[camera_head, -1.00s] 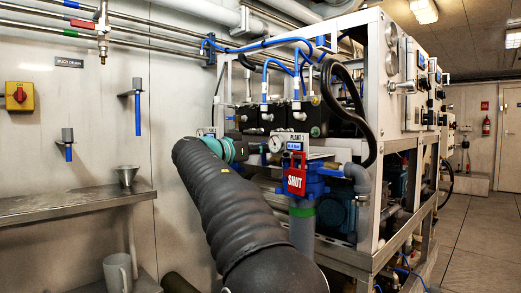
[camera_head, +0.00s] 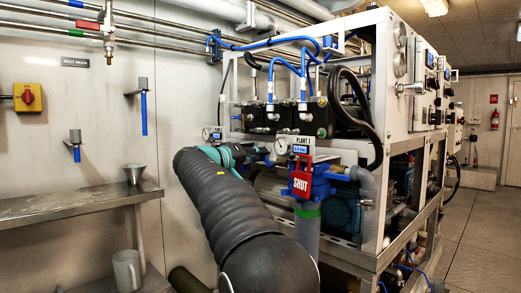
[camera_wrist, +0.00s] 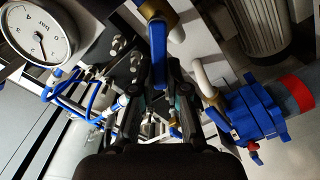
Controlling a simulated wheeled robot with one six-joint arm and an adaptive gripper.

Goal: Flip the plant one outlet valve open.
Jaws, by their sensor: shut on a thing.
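The plant one sign (camera_head: 301,140) stands above a blue valve body (camera_head: 302,183) with a red SHUT tag (camera_head: 301,184) on its front. My gripper (camera_head: 246,156) is at the left of this, beside a round pressure gauge (camera_head: 282,147). In the wrist view my gripper (camera_wrist: 158,98) is shut on a blue lever handle (camera_wrist: 158,62), which stands upright between the fingertips. The lever's pivot is mostly hidden by my fingers. The gauge (camera_wrist: 40,32) is at upper left there, and a blue valve body with a red ring (camera_wrist: 262,112) is at right.
A white frame (camera_head: 372,130) holds pumps and blue hoses close behind my gripper. A black hose (camera_head: 372,115) hangs down at right. The floor at right is clear.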

